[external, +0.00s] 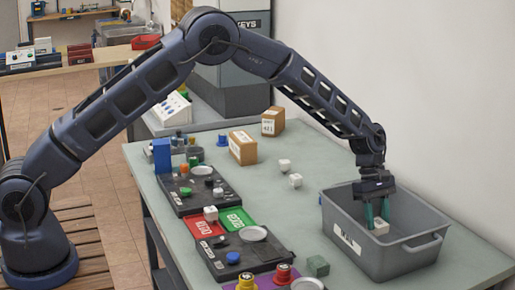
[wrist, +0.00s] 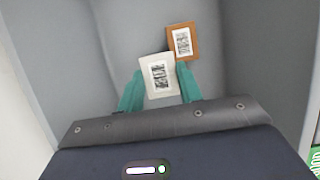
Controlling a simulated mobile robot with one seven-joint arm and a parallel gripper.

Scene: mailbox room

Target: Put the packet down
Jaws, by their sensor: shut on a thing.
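My gripper (external: 376,212) reaches down into a grey bin (external: 405,260) at the right of the table. Its teal fingers are shut on a small white packet (external: 380,228). In the wrist view the white packet (wrist: 158,76) sits between the fingertips, its barcode label facing the camera. A brown-orange packet (wrist: 183,42) with a barcode label lies just beyond it in the bin, partly overlapped by the white one. I cannot tell whether the white packet touches the bin floor.
The bin's walls surround my gripper closely. Brown boxes (external: 243,148) and small white cubes (external: 284,165) stand on the table to the left. Black trays (external: 200,190), red and green panels, and a green cube (external: 318,266) lie nearer. A wall runs behind the bin.

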